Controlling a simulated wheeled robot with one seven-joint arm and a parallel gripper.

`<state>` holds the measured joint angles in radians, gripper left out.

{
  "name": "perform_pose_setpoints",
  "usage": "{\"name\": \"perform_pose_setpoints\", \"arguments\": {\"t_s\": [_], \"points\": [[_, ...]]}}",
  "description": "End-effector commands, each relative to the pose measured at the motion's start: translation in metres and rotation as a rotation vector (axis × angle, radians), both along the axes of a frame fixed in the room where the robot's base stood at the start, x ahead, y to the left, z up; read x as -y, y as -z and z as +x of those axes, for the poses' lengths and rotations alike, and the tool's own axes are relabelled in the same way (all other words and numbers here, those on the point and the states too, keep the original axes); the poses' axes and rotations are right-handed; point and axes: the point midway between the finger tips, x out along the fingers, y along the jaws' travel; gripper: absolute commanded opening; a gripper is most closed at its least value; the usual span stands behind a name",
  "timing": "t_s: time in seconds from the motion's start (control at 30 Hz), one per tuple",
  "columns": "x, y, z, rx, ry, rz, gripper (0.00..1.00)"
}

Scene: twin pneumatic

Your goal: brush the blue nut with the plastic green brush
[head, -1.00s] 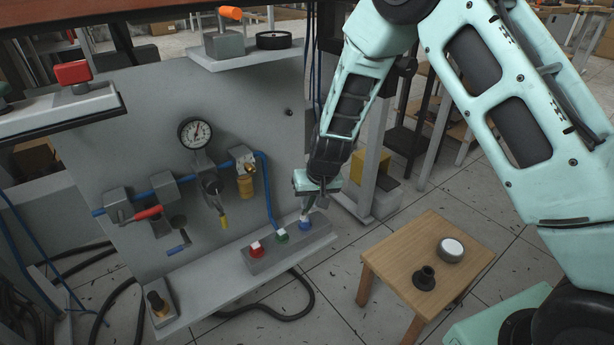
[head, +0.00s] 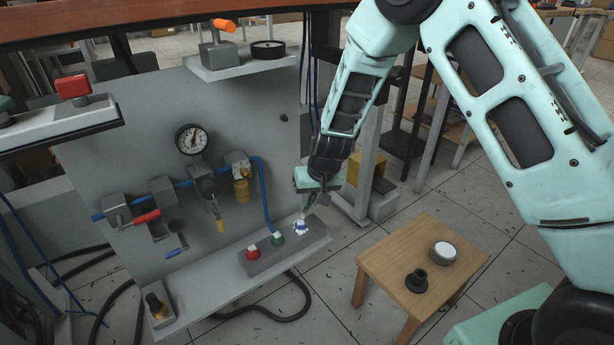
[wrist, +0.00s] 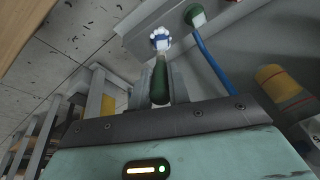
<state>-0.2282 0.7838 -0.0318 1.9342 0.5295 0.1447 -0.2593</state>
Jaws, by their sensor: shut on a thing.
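My gripper (head: 310,192) is shut on the green brush (wrist: 160,82), whose dark green handle stands between the two grey fingers in the wrist view. The brush (head: 309,205) points down at the blue nut (head: 301,229) at the right end of the grey block. White patches lie over and around the blue nut; in the wrist view the nut (wrist: 160,39) shows blue among white. The brush tip is at or just above the nut; I cannot tell whether they touch. The fingertips are partly hidden in the head view.
A green nut (head: 277,239) and a red nut (head: 252,251) sit left on the same block (head: 287,252). A gauge panel (head: 120,150) with blue pipes stands behind. A wooden stool (head: 395,262) at right holds a white-topped round tin (head: 444,252) and a black stand (head: 416,281).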

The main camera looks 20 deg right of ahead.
Motion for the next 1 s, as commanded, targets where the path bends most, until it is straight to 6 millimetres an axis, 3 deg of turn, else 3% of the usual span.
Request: {"name": "perform_pose_setpoints", "arguments": {"t_s": [0.6, 1.0], "points": [[0.008, -0.057, 0.009, -0.001, 0.003, 0.0, 0.0], [0.008, -0.059, 0.01, 0.0, 0.002, 0.0, 0.0]]}}
